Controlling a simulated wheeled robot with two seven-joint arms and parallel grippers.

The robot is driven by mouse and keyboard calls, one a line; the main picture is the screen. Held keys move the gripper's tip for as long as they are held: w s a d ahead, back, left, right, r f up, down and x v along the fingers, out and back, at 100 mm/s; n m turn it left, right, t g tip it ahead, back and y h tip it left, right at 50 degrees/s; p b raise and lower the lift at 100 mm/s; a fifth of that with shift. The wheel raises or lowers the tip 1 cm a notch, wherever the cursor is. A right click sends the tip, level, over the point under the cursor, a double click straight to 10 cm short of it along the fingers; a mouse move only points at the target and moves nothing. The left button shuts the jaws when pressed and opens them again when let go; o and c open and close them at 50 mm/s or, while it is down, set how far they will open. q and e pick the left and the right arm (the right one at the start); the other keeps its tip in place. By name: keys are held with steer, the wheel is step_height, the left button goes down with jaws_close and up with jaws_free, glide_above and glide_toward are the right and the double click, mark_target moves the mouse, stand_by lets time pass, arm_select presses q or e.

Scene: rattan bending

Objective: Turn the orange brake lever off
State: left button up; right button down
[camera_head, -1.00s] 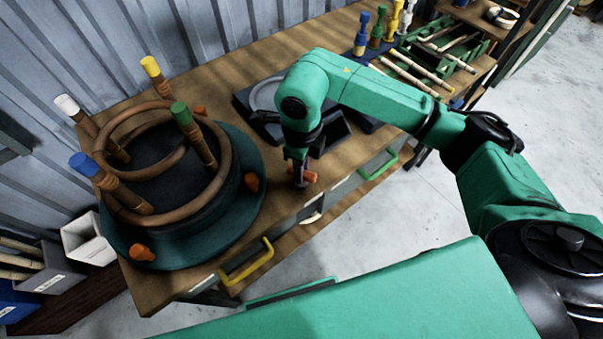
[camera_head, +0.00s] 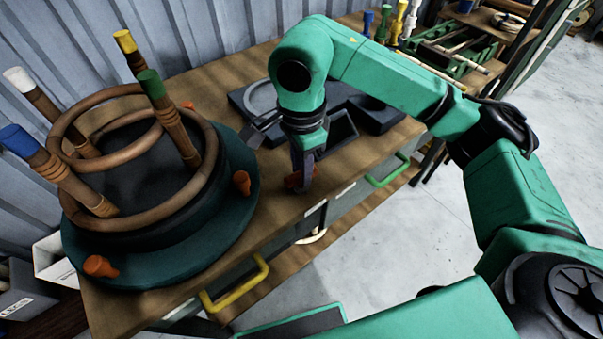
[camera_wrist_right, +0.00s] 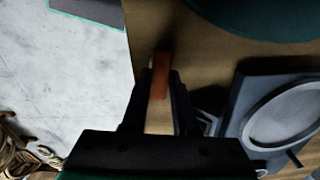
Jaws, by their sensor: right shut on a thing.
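The orange brake lever (camera_head: 293,181) is at the front edge of the wooden table, to the right of the round turntable. It is small and partly hidden by my right gripper (camera_head: 303,182), which points down over it. In the right wrist view the orange lever (camera_wrist_right: 160,76) lies between the two dark fingers of my right gripper (camera_wrist_right: 158,92), with its far end showing past the tips. My right gripper is shut on it. My left gripper is not in view.
The dark green turntable (camera_head: 205,245) holds a bent rattan ring (camera_head: 190,205) among upright colour-topped pegs, with orange knobs (camera_head: 241,182) around its rim. A dark tray (camera_head: 345,128) lies behind my right gripper. Yellow (camera_head: 236,288) and green (camera_head: 388,169) handles stick out from the table's front.

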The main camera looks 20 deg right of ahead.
steer(key=shift+n+b, duration=0.45)
steer(key=shift+n, duration=0.35)
steer(key=shift+r, duration=0.1)
steer(key=c, duration=0.7)
jaws_free()
step_height(320, 180, up, 14)
steer(key=p, duration=0.3)
steer(key=shift+r, duration=0.25)
